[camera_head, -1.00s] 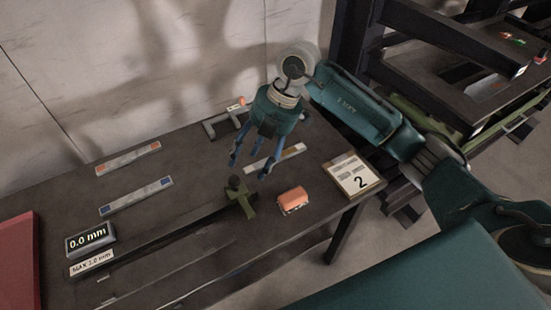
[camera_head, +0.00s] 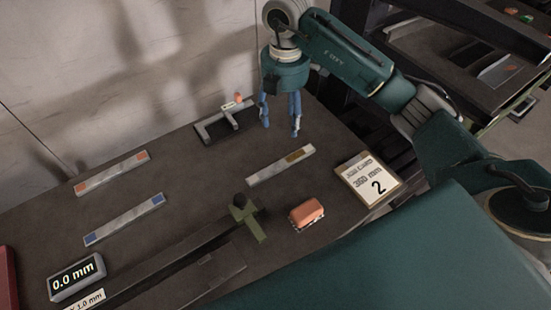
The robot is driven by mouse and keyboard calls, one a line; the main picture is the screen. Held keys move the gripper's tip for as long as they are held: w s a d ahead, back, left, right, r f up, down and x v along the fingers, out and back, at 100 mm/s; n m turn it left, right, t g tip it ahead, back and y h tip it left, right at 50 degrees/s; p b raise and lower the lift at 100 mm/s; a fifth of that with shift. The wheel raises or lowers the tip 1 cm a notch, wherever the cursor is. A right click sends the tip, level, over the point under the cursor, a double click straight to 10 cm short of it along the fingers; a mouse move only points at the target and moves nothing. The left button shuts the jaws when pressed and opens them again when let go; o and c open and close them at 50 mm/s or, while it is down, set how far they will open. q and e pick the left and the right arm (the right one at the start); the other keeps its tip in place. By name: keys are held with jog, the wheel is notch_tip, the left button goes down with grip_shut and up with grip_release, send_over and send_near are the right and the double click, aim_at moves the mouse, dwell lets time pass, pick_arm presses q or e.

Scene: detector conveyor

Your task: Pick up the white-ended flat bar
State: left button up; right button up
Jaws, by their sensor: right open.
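A pale flat bar (camera_head: 272,171) with a brownish-yellow patch near its right end lies on the dark table, left of the number card. Its ends look pale, so it seems to be the white-ended bar. My right gripper (camera_head: 281,129) is open and empty, its blue fingers pointing down. In the picture it is just above the bar, apart from it. Its exact height over the table is hard to tell. My left gripper is not in view.
An orange-ended bar (camera_head: 112,173) and a blue-ended bar (camera_head: 125,220) lie at left. A green slider (camera_head: 246,217) on a dark rail, an orange block (camera_head: 306,214), a card marked 2 (camera_head: 368,180), a 0.0 mm display (camera_head: 76,279) and a grey bracket (camera_head: 212,132) share the table.

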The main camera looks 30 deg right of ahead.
notch_tip(320, 180, down, 5)
jog(key=b, duration=0.4)
send_over(280, 161)
jog(key=f, duration=0.6)
jog(key=shift+w+d+f+b, duration=0.1)
jog(key=shift+d+f+b, duration=0.1)
jog(key=shift+d+b, duration=0.15)
jog(key=f, duration=0.1)
jog(key=f+p, duration=0.1)
jog(key=f, duration=0.1)
jog(key=f+p, duration=0.1)
jog(key=shift+s+a+f, duration=0.25)
jog(key=shift+a+f, duration=0.1)
jog(key=shift+f, duration=0.5)
grip_shut()
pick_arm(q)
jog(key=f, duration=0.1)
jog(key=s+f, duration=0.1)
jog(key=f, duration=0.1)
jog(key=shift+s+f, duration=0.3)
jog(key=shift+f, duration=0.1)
pick_arm(e)
jog(key=shift+w+r, duration=0.1)
jog(key=shift+w, duration=0.05)
